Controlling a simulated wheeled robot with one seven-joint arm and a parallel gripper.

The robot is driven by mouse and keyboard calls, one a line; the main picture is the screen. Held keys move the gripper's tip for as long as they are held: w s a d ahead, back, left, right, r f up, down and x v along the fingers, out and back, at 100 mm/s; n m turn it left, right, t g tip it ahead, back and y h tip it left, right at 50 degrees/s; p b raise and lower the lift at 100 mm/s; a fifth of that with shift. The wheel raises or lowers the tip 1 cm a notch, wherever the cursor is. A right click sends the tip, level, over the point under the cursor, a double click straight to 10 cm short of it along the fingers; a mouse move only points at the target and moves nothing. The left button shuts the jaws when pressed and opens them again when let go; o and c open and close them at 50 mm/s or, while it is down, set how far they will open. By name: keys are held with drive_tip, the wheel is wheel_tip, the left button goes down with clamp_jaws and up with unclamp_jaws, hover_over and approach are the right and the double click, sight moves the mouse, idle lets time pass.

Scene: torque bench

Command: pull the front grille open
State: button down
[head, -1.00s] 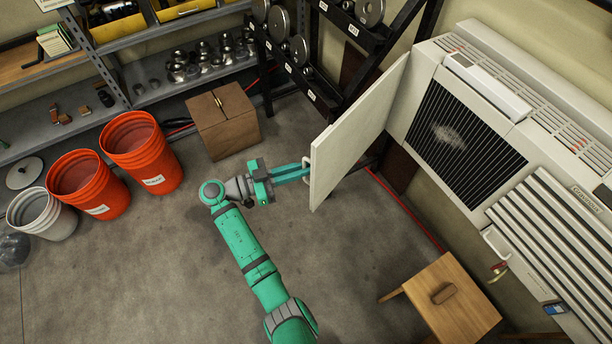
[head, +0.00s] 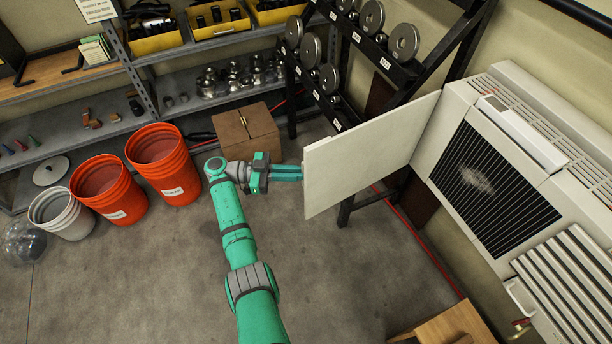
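The front grille is a flat white panel (head: 365,155), hinged at the left side of the white wall unit (head: 545,135). It stands swung wide open, out from the unit, with the dark finned core (head: 475,185) exposed. My gripper (head: 301,173) is at the panel's free left edge, its two teal fingers close together and pointing right. The fingertips meet or pass behind that edge. The grille's handle is hidden from this side, so I cannot tell whether the fingers are closed on it.
Orange buckets (head: 165,165) and a grey bucket (head: 65,215) stand to the left. A black weight rack (head: 345,85) is behind the panel. A wooden stool (head: 455,325) is at bottom right. The middle floor is clear.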

drive_tip(key=shift+w+d, duration=0.2)
drive_tip(key=shift+w, duration=0.05)
drive_tip(key=c, duration=2.1)
unclamp_jaws()
drive_tip(key=shift+d, duration=0.1)
drive_tip(key=a, duration=0.3)
drive_tip(key=w+a, duration=0.1)
drive_tip(key=a, duration=0.7)
drive_tip(key=shift+w+a, duration=0.1)
drive_tip(key=shift+w, duration=0.1)
